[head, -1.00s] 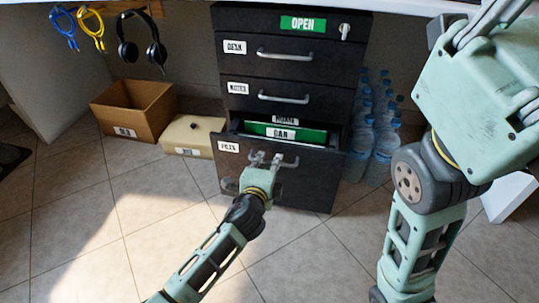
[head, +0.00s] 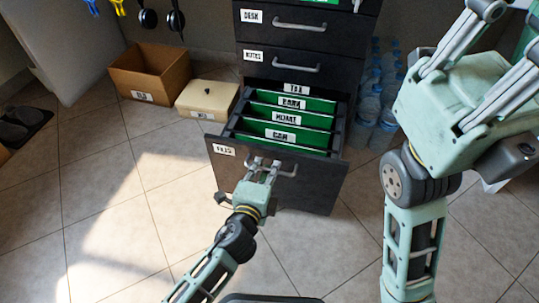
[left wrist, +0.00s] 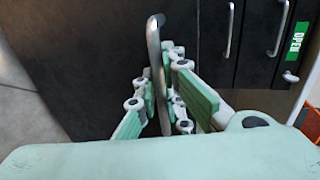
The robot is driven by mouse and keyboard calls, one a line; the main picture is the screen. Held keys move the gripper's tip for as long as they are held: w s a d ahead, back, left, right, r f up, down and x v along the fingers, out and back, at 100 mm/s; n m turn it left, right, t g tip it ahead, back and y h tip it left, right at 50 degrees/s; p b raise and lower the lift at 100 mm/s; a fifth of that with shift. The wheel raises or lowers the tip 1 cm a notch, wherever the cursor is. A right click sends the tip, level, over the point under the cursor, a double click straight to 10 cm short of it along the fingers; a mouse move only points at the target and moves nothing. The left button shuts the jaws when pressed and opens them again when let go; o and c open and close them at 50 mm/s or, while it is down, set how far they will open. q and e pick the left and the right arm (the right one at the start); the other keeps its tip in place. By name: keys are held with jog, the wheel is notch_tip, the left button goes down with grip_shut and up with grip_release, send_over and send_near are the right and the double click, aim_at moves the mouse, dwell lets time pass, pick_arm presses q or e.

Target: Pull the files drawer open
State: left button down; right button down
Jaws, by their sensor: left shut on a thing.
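The files drawer (head: 240,172) is the black bottom drawer of the cabinet and stands well out from it. Inside are green hanging folders (head: 290,119) with white tabs. My left gripper (head: 264,166) is shut on the drawer's grey bar handle (head: 290,172). In the left wrist view the handle (left wrist: 153,42) runs down between the fingers of my left gripper (left wrist: 164,95). My right gripper (head: 487,55) is raised at the upper right, apart from the cabinet; its fingertips are cut off by the frame.
The notes drawer (head: 263,65) and desk drawer (head: 260,28) above are shut. An open cardboard box (head: 140,82) and a lidded cream box (head: 207,96) stand left of the cabinet. Water bottles (head: 368,100) stand close on its right. The tiled floor in front is clear.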

pick_arm(q)
jog(key=shift+f+v, duration=0.25)
jog(key=shift+v, duration=0.95)
jog(key=c, duration=1.8)
grip_release()
jog(key=shift+c, duration=0.2)
jog(key=shift+s, duration=0.15)
jog(key=v, duration=1.2)
jog(key=shift+f, duration=0.1)
